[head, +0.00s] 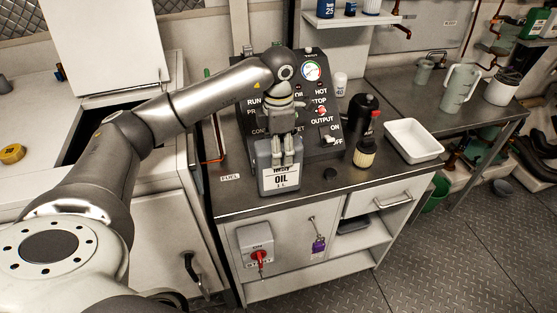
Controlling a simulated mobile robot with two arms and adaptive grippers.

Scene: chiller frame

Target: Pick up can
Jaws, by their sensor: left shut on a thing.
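The can is a grey oil can (280,180) with a white label reading OIL. It is upright at the front of the dark counter, before the control panel. My left gripper (287,158) comes down from above and is shut on the upper part of the can. The gripper hides the can's top. I cannot tell whether the can's base touches the counter. My right gripper is not in view.
A control panel (325,122) stands close behind the can. A dark cap (330,174), a cream-topped jar (364,154), a black bottle (361,118) and a white tray (413,140) stand to its right. The counter's front edge is close.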

